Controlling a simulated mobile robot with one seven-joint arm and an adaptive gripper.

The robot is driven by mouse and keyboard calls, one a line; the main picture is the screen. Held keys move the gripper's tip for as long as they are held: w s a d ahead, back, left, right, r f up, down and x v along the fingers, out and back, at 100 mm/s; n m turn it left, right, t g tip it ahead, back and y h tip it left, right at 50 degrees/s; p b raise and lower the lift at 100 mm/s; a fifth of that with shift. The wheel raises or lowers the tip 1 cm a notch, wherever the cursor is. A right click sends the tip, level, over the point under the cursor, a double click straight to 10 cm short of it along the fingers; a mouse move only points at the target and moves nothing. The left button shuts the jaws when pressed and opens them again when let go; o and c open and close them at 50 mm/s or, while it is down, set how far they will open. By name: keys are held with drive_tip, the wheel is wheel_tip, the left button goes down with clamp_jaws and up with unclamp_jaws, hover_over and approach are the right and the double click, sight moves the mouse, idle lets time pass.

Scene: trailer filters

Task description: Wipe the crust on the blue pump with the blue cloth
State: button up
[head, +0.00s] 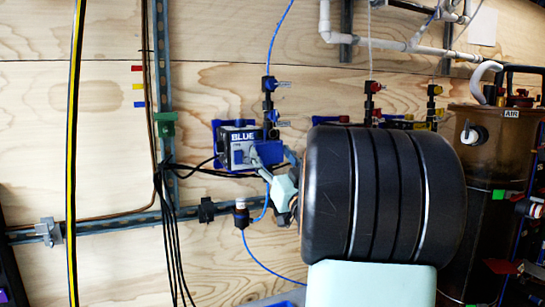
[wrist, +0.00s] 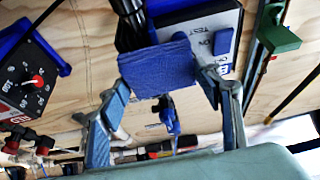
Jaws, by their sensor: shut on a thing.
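The blue pump (head: 240,150) is a pale-faced box labelled BLUE, in a blue mount on the plywood wall in the head view. Its face, upside down, also shows in the wrist view (wrist: 201,22). My gripper (wrist: 168,84) is shut on the blue cloth (wrist: 160,68), which spans between its fingertips as a flat textured square. The cloth is in front of the pump's face and hides part of it. In the head view my gripper (head: 270,154) overlaps the pump's right side. I cannot tell whether the cloth touches the pump. No crust is visible.
A black box with a red knob (wrist: 37,82) is at the left of the wrist view. A green clip (head: 164,127), a metal rail (head: 120,224) and black cables (head: 172,220) lie left of the pump. Blue tubing and a valve (head: 269,85) are above. My arm hides the area right.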

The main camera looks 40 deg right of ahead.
drive_tip(key=d, duration=0.2)
drive_tip(key=s+d, duration=0.1)
drive_tip(key=shift+d+b, duration=0.4)
drive_tip(key=shift+w+a+b, duration=0.2)
drive_tip(key=shift+w+a, duration=0.05)
drive_tip(key=shift+a, duration=0.45)
drive_tip(key=shift+w+a+b, duration=0.2)
drive_tip(key=shift+a, duration=0.45)
drive_tip(key=shift+w+a+b, duration=0.2)
drive_tip(key=shift+w+a, duration=0.05)
drive_tip(key=shift+a, duration=0.45)
drive_tip(key=shift+s+a, duration=0.25)
drive_tip(key=shift+s, duration=0.35)
drive_tip(key=shift+s+a, duration=0.15)
drive_tip(key=shift+s, duration=1.05)
drive_tip(key=shift+s+a, duration=0.15)
drive_tip(key=shift+s, duration=1)
